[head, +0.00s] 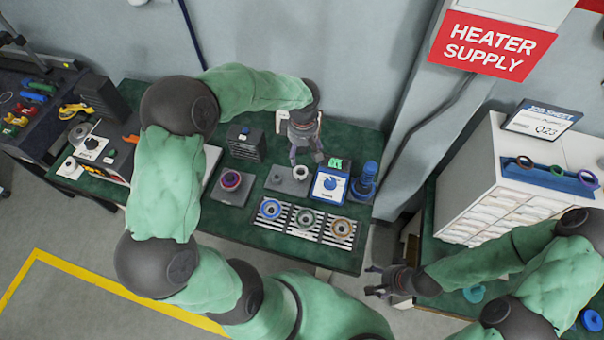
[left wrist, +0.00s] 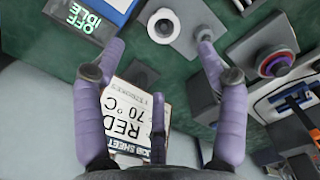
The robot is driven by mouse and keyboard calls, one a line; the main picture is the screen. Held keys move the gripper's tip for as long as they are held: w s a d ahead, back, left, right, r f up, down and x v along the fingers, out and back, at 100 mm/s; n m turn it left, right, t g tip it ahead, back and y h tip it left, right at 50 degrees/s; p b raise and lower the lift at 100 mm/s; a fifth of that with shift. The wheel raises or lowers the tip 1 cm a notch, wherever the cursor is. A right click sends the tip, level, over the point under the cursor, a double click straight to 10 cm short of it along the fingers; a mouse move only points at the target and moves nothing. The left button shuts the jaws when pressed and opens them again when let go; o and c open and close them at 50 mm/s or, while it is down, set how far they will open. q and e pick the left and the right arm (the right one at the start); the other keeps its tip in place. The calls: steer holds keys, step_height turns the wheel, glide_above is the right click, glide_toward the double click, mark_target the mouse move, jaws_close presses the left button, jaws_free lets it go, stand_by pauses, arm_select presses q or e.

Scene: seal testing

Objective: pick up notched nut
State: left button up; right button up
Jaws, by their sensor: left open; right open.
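I cannot tell for sure which part is the notched nut. A small white ring (head: 300,172) stands on a grey block (head: 284,184) at the back of the green table. It also shows in the left wrist view (left wrist: 163,27), at the top, just beyond the fingertips. A purple ring (head: 231,180) sits on another grey block to the left. My left gripper (head: 306,160) is open and empty, above and behind the white ring. My right gripper (head: 373,281) is open and empty, right of the table's front edge.
A blue-and-white dial device (head: 329,186) and a blue cylindrical fixture (head: 364,182) stand right of the white ring. A dark box (head: 246,143) stands behind the purple ring. A job sheet (left wrist: 132,110) shows between my left fingers. A white drawer cabinet (head: 480,195) stands right.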

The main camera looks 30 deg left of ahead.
mark_target(301, 173)
arm_select(q)
step_height(301, 173, down, 11)
steer(key=shift+s+a+r+b, duration=0.15)
steer(key=shift+b, duration=0.75)
steer(key=c, duration=1.3)
